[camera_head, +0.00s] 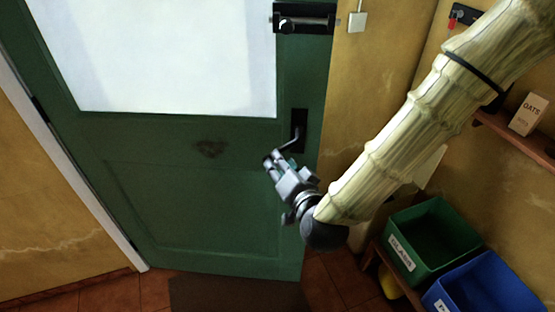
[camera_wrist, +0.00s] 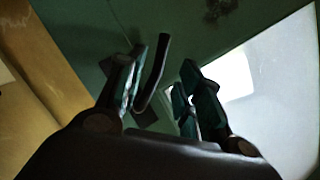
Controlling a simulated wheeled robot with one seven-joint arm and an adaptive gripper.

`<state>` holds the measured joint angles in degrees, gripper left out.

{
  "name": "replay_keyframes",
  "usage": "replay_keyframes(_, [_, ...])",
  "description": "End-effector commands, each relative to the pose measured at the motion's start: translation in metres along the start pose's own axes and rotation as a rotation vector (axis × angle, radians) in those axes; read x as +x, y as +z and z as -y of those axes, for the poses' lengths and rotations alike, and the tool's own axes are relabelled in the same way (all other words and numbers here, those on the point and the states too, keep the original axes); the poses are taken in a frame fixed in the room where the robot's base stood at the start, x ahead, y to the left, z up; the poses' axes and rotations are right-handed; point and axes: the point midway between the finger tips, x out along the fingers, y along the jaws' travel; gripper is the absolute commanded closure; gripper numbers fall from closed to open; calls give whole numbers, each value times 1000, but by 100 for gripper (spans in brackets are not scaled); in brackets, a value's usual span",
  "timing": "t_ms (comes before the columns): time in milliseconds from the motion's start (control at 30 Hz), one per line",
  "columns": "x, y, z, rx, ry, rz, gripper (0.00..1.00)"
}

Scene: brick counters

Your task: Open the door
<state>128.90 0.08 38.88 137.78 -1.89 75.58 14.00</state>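The green door (camera_head: 125,190) with a large white pane fills the left and middle of the head view. It looks shut in its frame. Its dark lever handle (camera_head: 290,143) sits on a black plate near the right edge. My gripper (camera_head: 274,159) is just below and in front of the handle, fingers toward the door. In the wrist view my gripper (camera_wrist: 166,80) is open, and the handle (camera_wrist: 156,82) shows between the fingers, closer to the left one. I cannot tell whether a finger touches it.
A black latch (camera_head: 304,18) is higher on the door, with a small pale box (camera_head: 357,21) beside it. Green (camera_head: 432,240) and blue (camera_head: 485,290) bins stand at lower right. An oats carton (camera_head: 528,114) is on a wall shelf. A dark mat (camera_head: 235,294) lies before the door.

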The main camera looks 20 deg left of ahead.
Motion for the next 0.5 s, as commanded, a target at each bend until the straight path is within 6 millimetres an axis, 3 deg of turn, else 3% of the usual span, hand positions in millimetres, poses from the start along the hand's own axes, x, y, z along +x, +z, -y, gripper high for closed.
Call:
replay_keyframes(367, [-8,0,0,0,-1,-1,64])
replay_keyframes(400, [-8,0,0,0,0,-1,66])
replay_keyframes(500, [-9,2,-6,-2,9,7,84])
